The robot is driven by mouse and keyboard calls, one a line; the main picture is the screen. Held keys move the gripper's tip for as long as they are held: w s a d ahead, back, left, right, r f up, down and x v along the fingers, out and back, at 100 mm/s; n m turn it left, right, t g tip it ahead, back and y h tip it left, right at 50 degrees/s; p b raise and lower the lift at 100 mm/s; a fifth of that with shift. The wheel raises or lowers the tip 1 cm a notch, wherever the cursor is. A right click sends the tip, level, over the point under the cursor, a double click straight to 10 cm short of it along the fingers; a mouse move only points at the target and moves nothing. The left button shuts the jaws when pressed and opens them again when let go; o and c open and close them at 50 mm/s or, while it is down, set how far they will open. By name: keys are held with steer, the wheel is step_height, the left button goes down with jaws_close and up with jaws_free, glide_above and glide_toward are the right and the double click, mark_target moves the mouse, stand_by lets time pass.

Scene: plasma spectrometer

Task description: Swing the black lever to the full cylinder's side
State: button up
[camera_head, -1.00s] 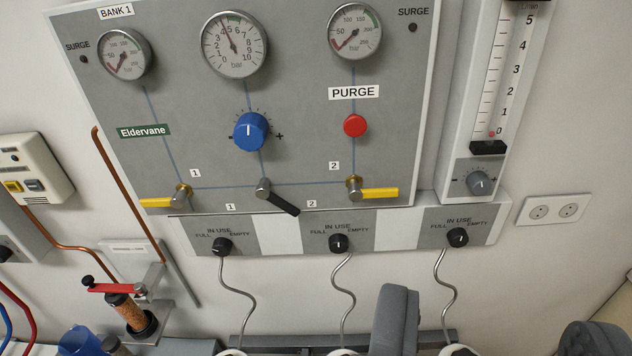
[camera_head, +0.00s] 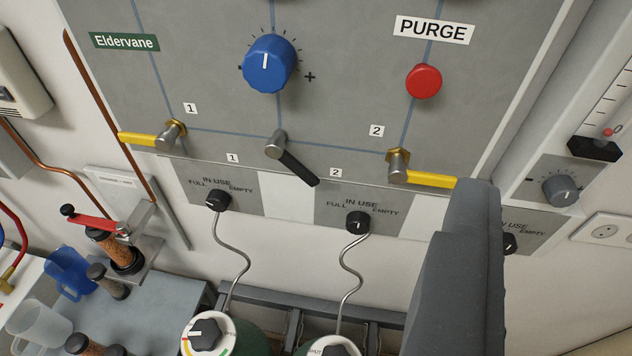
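The black lever (camera_head: 297,168) sits on a grey metal hub low on the panel. It points down and right, toward the lower "2" label. Yellow levers lie level on either side: the left one (camera_head: 140,138) by a "1" label points left, and the right one (camera_head: 430,179) by a "2" label points right. Two green cylinders show only their tops, the left one (camera_head: 253,340) more than the right. One grey finger of my gripper (camera_head: 468,235) stands right of the black lever, apart from it, covering part of the third tag. The other finger is out of view.
A blue knob (camera_head: 268,63) and a red purge button (camera_head: 424,81) stick out above the levers. IN USE selector knobs, including the left one (camera_head: 218,200), sit below. A flowmeter (camera_head: 595,110) is at right. A bench (camera_head: 180,280) with a blue jug (camera_head: 70,272) is at lower left.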

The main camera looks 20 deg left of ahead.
steer(key=w+a+f+n+t, duration=0.1)
steer(key=w+a+f+n, duration=0.45)
steer(key=f, duration=0.55)
steer(key=n+y+p, duration=0.2)
steer(key=n+y, duration=0.3)
steer(key=n, duration=0.1)
glide_toward(306, 179)
steer(key=shift+m+t, duration=0.25)
steer(key=shift+t, duration=0.05)
steer(key=p+x, duration=0.1)
steer(key=x, duration=0.8)
steer(key=shift+a+f, duration=0.1)
steer(key=shift+f, duration=0.1)
jaws_close()
